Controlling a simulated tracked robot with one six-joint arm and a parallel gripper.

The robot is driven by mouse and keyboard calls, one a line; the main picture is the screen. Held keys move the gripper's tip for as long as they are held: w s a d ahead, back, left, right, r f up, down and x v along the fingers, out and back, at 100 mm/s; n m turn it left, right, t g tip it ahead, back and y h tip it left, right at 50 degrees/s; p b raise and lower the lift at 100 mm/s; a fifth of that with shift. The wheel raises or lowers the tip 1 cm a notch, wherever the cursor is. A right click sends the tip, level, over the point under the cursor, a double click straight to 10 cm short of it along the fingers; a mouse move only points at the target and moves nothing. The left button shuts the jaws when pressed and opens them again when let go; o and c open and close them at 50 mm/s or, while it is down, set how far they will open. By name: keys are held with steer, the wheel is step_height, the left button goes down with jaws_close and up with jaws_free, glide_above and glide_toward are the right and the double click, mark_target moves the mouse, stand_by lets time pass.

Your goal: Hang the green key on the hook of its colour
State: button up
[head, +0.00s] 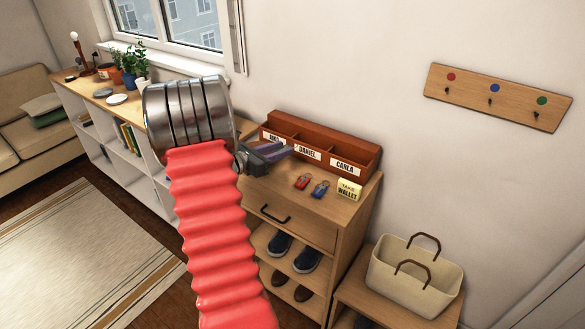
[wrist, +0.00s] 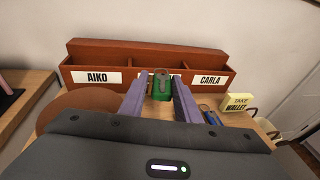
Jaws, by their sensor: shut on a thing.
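My gripper (head: 278,152) is over the cabinet top in front of the letter organiser in the head view. In the wrist view its two purple fingers (wrist: 160,84) are shut on the green key (wrist: 162,95), whose green tag shows between them. The key is hidden in the head view. The wooden hook board (head: 470,89) is on the wall at the right, with red, blue and green dots above dark hooks. The green dot (head: 541,100) is the rightmost, with its hook (head: 536,115) below it, bare.
A red key (head: 302,182) and a blue key (head: 319,190) lie on the cabinet top beside a yellow note (head: 348,190). The brown organiser (head: 340,150) stands behind them. A cream basket (head: 410,280) is at lower right. The wall between cabinet and board is clear.

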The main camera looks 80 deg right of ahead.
glide_above(280, 178)
steer(key=shift+f, duration=2.45)
steer(key=shift+f, duration=2.3)
steer(key=shift+f, duration=0.2)
steer(key=o, duration=1)
steer(key=v, duration=1.3)
steer(key=shift+w+a, duration=0.2)
steer(key=shift+w, duration=0.05)
